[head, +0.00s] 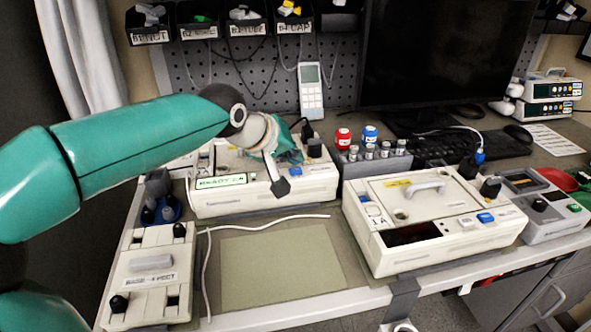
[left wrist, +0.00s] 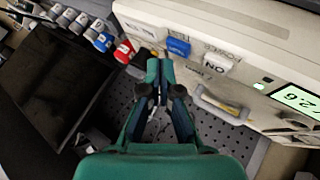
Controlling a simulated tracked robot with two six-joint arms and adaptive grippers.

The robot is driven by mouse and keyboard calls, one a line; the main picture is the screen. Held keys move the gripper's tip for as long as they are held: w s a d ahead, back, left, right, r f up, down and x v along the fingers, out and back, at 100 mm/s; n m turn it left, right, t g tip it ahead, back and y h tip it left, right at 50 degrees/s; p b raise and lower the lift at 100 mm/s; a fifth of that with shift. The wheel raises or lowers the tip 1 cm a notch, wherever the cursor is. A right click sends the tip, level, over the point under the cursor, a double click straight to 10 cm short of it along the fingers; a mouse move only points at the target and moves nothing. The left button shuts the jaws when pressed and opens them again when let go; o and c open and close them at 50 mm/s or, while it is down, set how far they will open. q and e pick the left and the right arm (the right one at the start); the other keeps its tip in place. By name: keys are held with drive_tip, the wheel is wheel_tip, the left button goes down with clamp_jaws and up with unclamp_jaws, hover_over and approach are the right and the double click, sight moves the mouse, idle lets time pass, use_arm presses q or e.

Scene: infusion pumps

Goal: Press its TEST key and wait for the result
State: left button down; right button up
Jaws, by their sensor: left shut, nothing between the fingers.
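The rear-left cream unit (head: 240,205) has a lit pale green display (head: 221,181), with text too small to read surely. In the left wrist view, its front shows a blue key (left wrist: 178,46), a white ON switch (left wrist: 218,64), a small green light and the lit display (left wrist: 298,98). My left gripper (head: 281,187) is shut and empty, over the right part of this unit's front. In the left wrist view my fingertips (left wrist: 160,57) are close beside the blue key; I cannot tell whether they touch it. My right gripper is not in view.
A second cream unit (head: 365,240) with a dark display and blue key stands to the right. A vial rack (head: 378,165) with red- and blue-capped bottles stands behind. A base unit (head: 150,280) is at front left. The mat (head: 280,268) is bare, with a white cable alongside.

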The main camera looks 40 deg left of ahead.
sight(293, 171)
use_arm(q)
drive_tip(key=shift+f, duration=0.1)
idle(0.7)
drive_tip(key=shift+f+b, duration=0.3)
drive_tip(key=shift+b, duration=0.05)
drive_tip(key=shift+f+b, duration=0.4)
idle(0.6)
idle(0.4)
drive_tip(key=shift+r+p, duration=0.7)
drive_tip(key=shift+r, duration=0.15)
drive_tip(key=shift+r+p, duration=2.05)
drive_tip(key=shift+r, duration=0.45)
